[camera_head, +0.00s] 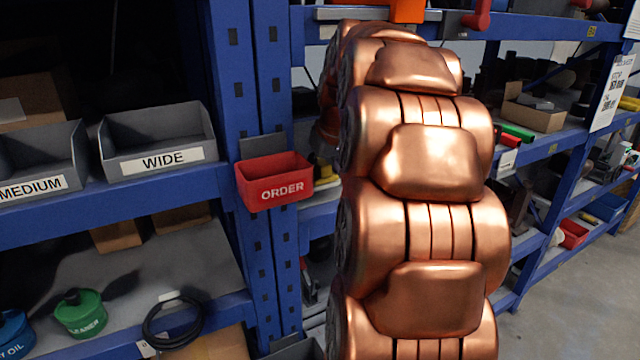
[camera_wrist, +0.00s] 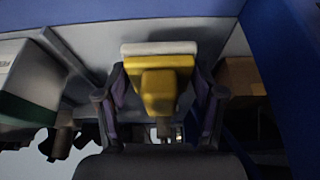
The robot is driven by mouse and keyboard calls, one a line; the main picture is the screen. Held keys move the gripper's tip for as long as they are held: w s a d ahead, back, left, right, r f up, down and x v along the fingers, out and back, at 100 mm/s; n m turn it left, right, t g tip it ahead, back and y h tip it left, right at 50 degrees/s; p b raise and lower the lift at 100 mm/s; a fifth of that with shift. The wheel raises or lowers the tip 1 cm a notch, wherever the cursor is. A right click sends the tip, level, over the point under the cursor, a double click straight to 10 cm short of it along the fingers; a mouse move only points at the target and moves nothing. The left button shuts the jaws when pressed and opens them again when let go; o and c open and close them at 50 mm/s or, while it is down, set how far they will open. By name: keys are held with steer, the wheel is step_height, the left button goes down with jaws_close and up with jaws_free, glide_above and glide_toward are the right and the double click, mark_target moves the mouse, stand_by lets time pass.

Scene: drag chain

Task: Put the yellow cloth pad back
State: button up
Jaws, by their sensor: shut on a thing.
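The yellow cloth pad (camera_wrist: 160,88) is in the wrist view, a yellow piece with a raised block and a pale strip along its upper edge in the picture. My gripper (camera_wrist: 160,98) has its two dark fingers on either side of the yellow piece and is shut on it. In the head view my copper arm covers the middle, and my gripper cannot be made out there. A small yellow patch shows behind the red bin there, but I cannot tell what it is.
A red ORDER bin (camera_head: 275,181) hangs on the blue rack post (camera_head: 262,80). Grey WIDE (camera_head: 160,141) and MEDIUM (camera_head: 38,160) bins stand on the left shelf. A green cleaner can (camera_head: 80,313) and a black cable coil (camera_head: 172,322) lie below. Open floor (camera_head: 575,285) shows at lower right.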

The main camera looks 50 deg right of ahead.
mark_target(320, 198)
steer(key=shift+w+a+f, duration=0.1)
steer(key=shift+w, duration=0.2)
steer(key=shift+s+f+p, duration=0.15)
steer(key=shift+f+p, duration=0.4)
steer(key=shift+f, duration=1.15)
steer(key=shift+f, duration=0.15)
steer(key=o, duration=1.2)
steer(key=shift+w+b+v, duration=0.2)
steer(key=shift+b+v, duration=1.45)
steer(key=shift+v, duration=4.5)
